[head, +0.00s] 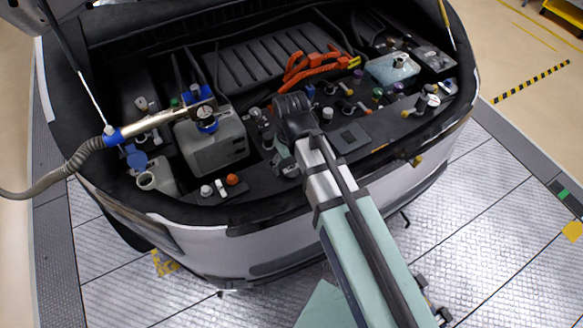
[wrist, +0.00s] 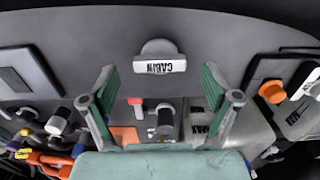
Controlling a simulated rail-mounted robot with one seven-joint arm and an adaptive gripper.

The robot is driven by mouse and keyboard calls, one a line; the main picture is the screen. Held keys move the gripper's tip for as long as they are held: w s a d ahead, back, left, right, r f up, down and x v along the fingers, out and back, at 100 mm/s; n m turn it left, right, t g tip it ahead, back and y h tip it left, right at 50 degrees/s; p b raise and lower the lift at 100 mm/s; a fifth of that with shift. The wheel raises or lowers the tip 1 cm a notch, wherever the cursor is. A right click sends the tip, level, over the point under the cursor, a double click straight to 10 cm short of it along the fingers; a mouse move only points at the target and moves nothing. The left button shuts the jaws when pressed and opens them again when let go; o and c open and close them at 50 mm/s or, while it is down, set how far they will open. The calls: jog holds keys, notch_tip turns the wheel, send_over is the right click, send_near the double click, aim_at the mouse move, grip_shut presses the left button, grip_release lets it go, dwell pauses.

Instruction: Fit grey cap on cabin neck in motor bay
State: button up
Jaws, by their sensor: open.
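In the wrist view a grey rounded piece (wrist: 158,47) stands behind a white label reading CABIN (wrist: 160,66), on the dark panel. I cannot tell whether it is the loose cap or the neck. My gripper (wrist: 160,92) is open, with its two green fingers apart and nothing seen held between them. The grey piece lies just beyond the fingertips, roughly centred between them, with no contact seen. In the head view my gripper (head: 284,160) points down into the front middle of the motor bay, and my wrist partly hides that spot.
An orange cap (head: 232,180) and white caps sit left of my gripper. A grey tank (head: 213,146) with a hose nozzle (head: 150,122) stands further left. Orange cables (head: 315,68) lie behind. A pale tank (head: 391,69) and several small caps are at right. The bay's front rim is close.

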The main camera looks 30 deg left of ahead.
jog(key=shift+f, duration=1.2)
jog(key=c, duration=1.1)
